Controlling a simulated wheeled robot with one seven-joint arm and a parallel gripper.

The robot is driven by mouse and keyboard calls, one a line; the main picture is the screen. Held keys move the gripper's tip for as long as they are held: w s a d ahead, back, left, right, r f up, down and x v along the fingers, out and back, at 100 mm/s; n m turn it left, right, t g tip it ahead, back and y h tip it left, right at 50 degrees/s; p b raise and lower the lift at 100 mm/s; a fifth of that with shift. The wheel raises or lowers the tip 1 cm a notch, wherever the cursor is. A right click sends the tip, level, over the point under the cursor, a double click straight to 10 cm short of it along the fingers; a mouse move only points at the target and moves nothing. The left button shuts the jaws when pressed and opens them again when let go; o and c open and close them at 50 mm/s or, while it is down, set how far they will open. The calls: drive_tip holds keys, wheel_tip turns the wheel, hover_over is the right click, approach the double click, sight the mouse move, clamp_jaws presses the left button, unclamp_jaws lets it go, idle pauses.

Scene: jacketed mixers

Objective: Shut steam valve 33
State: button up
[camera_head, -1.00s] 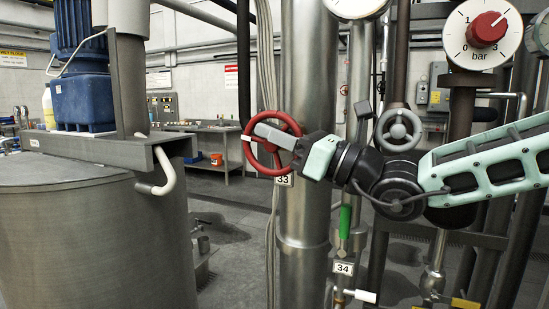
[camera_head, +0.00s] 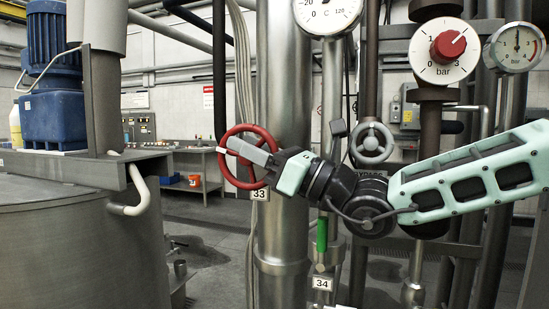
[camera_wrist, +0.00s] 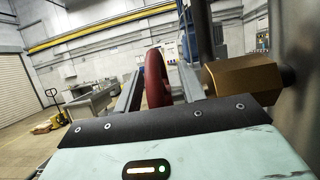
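The red handwheel (camera_head: 224,168) sits at the left side of a thick steel column, with a tag 33 (camera_head: 260,195) just below it. My gripper (camera_head: 246,150) reaches in from the right, its grey fingers lying across the upper part of the wheel. In the wrist view the red rim (camera_wrist: 157,85) stands between the two fingers, with a visible gap on at least the right side. The fingers are apart, and I see no clear contact with the rim. Part of the wheel and its hub are hidden behind the gripper.
A grey handwheel (camera_head: 372,143) and a green-handled valve (camera_head: 322,235) with tag 34 (camera_head: 322,284) are on pipes to the right. A steel tank (camera_head: 75,245) stands at left. A brass fitting (camera_wrist: 245,78) is close at right in the wrist view.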

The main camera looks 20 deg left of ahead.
drive_tip(key=b+v, duration=0.2)
drive_tip(key=v, duration=1.5)
drive_tip(key=shift+d, duration=0.25)
drive_tip(key=shift+w+r, duration=0.1)
